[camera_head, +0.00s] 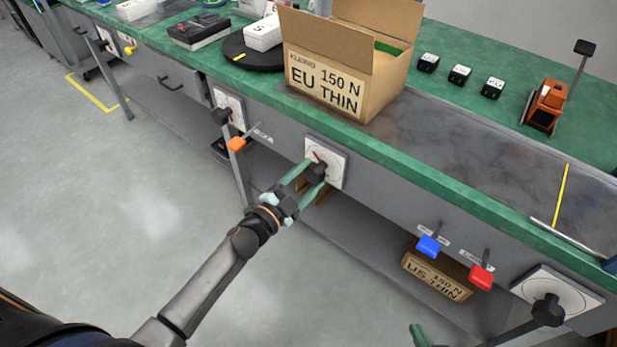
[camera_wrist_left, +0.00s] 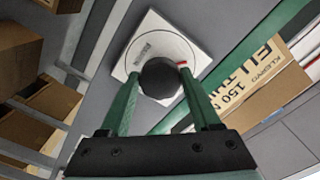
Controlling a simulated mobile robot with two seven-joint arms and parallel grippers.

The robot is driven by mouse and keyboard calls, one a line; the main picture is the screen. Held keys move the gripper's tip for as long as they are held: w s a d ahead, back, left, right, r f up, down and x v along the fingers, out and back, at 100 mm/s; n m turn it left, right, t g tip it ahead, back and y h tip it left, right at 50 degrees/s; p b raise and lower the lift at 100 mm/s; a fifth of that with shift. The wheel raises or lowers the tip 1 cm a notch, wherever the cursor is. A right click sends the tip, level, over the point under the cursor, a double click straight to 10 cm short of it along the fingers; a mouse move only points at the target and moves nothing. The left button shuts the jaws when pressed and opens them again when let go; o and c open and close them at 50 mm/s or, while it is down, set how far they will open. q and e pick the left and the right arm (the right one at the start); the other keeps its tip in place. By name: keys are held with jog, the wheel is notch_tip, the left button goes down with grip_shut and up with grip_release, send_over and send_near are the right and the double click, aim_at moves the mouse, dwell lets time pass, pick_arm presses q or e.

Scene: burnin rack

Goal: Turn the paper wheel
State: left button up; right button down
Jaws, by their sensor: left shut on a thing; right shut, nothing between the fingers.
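A white square dial plate (camera_head: 338,150) with a round black knob (camera_head: 315,172) is on the front panel of the bench. My left gripper (camera_head: 308,180) has its green fingers on either side of this knob and is shut on it. The left wrist view shows the knob (camera_wrist_left: 160,78) between the fingertips, with a red mark at its edge, in front of the dial plate (camera_wrist_left: 150,38). The label is too small to read. My right gripper (camera_head: 418,335) shows only a green finger part at the bottom edge, apart from everything.
An open box marked EU THIN (camera_head: 335,92) stands on the bench above the dial. A blue lever (camera_head: 430,246), a red lever (camera_head: 481,277) and another dial (camera_head: 548,310) are along the panel to the right.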

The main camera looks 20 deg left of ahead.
pick_arm(q)
jog(key=shift+m, duration=0.5)
jog(key=o, duration=1.4)
jog(key=p+v, duration=0.1)
jog(key=v, duration=1.1)
jog(key=shift+s+a, duration=0.15)
jog(key=shift+s, duration=0.1)
